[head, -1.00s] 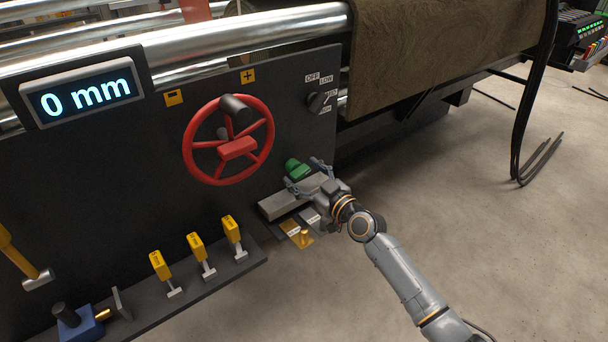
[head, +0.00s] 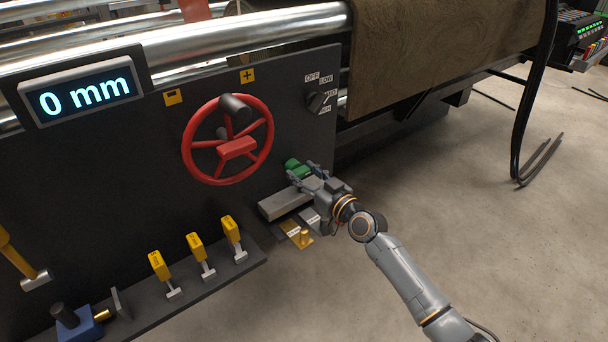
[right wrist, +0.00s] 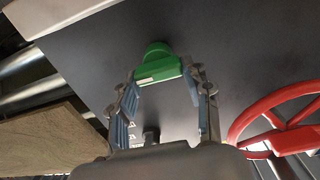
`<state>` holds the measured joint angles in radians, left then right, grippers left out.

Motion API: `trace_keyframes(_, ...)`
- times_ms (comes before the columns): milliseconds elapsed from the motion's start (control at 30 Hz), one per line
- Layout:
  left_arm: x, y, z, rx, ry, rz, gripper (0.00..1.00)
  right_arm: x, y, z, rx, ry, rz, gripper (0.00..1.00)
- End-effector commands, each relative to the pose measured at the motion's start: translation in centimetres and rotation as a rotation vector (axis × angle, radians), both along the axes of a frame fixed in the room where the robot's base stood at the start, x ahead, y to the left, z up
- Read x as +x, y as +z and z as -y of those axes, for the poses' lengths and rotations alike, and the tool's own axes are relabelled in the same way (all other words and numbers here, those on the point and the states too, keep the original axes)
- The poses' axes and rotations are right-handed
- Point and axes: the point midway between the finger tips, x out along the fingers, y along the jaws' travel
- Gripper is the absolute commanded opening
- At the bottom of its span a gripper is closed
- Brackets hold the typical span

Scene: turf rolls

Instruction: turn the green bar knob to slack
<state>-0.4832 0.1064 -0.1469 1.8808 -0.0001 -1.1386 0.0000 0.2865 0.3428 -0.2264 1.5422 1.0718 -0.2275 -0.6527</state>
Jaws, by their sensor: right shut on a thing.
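The green bar knob (head: 296,168) sits on the dark machine panel, right of and below the red handwheel. My right gripper (head: 307,175) is at the knob, with its fingers shut on the bar from both sides. In the right wrist view the knob (right wrist: 158,66) shows between the tips of the right gripper (right wrist: 160,78), with a pale mark along its front edge. I cannot read any label beside the knob. My left gripper is not in view.
The red handwheel (head: 236,148) is close by on the left. A black selector knob (head: 320,101) is above. A grey block (head: 285,204) juts out below my gripper. A ledge with yellow-handled tools (head: 196,243) runs lower left. Open floor lies to the right.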

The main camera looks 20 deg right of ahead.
Motion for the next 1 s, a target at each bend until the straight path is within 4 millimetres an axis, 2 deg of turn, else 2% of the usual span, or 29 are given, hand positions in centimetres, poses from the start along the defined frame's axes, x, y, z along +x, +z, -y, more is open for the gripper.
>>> trace_keyframes(233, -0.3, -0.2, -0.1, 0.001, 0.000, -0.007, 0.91, 0.0, 0.0, 0.0, 0.006, 0.000, -0.001, 0.17)
trace_keyframes(267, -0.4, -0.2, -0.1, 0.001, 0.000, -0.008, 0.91, 0.0, 0.0, 0.0, 0.006, 0.000, -0.001, 0.55)
trace_keyframes(333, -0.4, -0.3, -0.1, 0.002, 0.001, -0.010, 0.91, 0.0, 0.0, 0.0, 0.005, 0.000, -0.001, 0.69)
trace_keyframes(367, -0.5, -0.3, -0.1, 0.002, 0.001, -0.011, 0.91, 0.0, 0.0, 0.0, 0.005, 0.000, -0.001, 0.72)
trace_keyframes(733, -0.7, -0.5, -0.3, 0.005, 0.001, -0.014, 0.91, -0.4, -0.1, 0.1, 0.002, 0.000, -0.001, 0.72)
trace_keyframes(867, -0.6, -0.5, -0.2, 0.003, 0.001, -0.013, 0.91, -2.0, -0.2, 0.7, 0.002, 0.000, -0.002, 0.72)
trace_keyframes(1000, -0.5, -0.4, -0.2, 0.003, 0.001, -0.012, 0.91, -4.9, -0.2, 1.8, -0.001, 0.000, -0.003, 0.72)
